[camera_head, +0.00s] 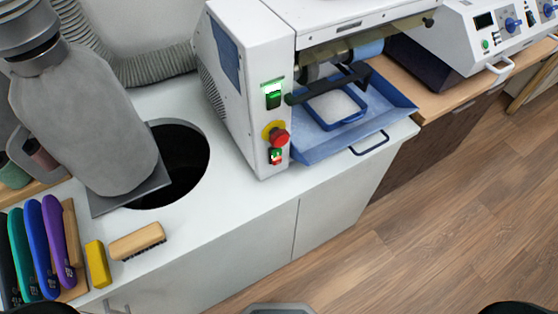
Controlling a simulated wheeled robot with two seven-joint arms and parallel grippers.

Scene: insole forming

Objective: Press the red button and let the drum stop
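The white machine (245,130) stands on the counter, with its controls on its narrow front face. A red mushroom button (280,138) on a yellow collar sticks out there. Below it is a small green and red switch (276,156), and above it is a green-lit switch (273,96). A grey and blue roller-like drum (322,68) shows partly under the hood; one picture does not show whether it turns. Neither gripper can be made out, and nothing touches the red button. Dark rounded shapes at the bottom edge appear to be parts of my arms.
A blue tray (390,92) juts from the machine's right side. A grey bottle-shaped vessel (85,115) stands beside a round dark hole (185,165) in the counter. A brush (137,242), yellow block (98,264) and coloured insoles (55,235) lie front left. The floor (430,220) is clear.

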